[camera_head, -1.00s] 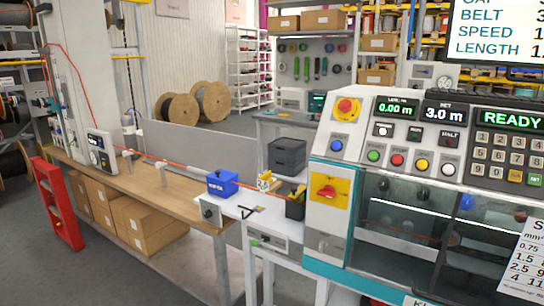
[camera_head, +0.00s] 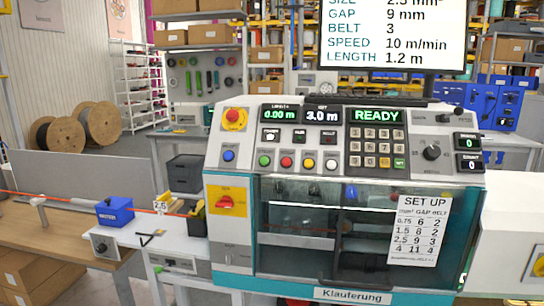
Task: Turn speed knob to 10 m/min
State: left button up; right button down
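The cutting machine (camera_head: 230,170) stands in the middle of the head view. A round black knob (camera_head: 432,152) is on the right of its sloped panel; its label is too small to read. Other dark knobs show behind the clear front, including a blue one (camera_head: 351,191). I cannot tell which knob sets the speed. The monitor (camera_head: 390,35) lists speed 10 m/min. The green display (camera_head: 376,116) reads READY. Neither of my grippers is in view.
A red emergency button (camera_head: 234,118) and a red rotary switch (camera_head: 226,202) on yellow are at the machine's left. A keypad (camera_head: 376,147) is mid-panel. A set-up sheet (camera_head: 413,230) hangs on the front. A white housing (camera_head: 510,235) stands at the right.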

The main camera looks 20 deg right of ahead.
aim_at(432, 152)
jog(key=z, duration=1.7)
